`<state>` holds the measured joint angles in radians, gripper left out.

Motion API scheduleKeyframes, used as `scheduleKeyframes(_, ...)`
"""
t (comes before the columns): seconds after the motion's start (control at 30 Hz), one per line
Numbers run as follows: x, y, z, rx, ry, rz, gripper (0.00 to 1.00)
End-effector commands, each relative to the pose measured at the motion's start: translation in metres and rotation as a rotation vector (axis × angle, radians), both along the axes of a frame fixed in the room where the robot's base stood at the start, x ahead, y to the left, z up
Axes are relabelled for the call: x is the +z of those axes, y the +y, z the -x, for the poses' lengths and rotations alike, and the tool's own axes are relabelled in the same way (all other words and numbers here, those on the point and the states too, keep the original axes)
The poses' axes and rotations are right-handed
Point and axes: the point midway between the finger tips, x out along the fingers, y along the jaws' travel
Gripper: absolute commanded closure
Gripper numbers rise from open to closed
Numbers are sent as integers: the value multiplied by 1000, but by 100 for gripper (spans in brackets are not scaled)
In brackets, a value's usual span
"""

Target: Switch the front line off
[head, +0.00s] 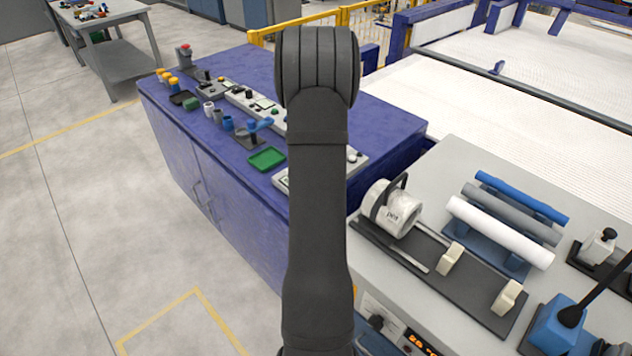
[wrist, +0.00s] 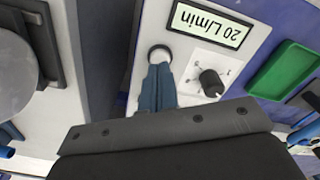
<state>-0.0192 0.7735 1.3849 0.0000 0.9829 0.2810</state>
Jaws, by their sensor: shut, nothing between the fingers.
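A white control panel (wrist: 215,55) fills the middle of the wrist view. It carries a display (wrist: 212,23) that reads "20 L/min" upside down, a black knob (wrist: 211,82) and a round pale button (wrist: 160,54) with a grey rim. My gripper (wrist: 159,68) is shut and empty, its blue fingers together right by the button. I cannot tell whether the tips touch it. In the head view my arm hides the gripper and most of this panel; only an edge (head: 281,181) shows. No line label is readable.
A green tray (head: 267,158) lies beside the panel on the purple cabinet (head: 175,135). Other control boxes (head: 214,89) and small fittings stand farther back. To the right, a grey table (head: 455,155) holds a pipe rack with blue, grey and white pipes (head: 500,232).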

Motion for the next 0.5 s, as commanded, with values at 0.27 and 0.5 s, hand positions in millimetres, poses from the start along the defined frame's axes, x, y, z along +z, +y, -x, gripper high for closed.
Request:
scheduleKeyframes(0.27, -6, 0, 0, 0, 0, 0, 100)
scheduleKeyframes(0.5, -11, 0, 0, 0, 1, 0, 100)
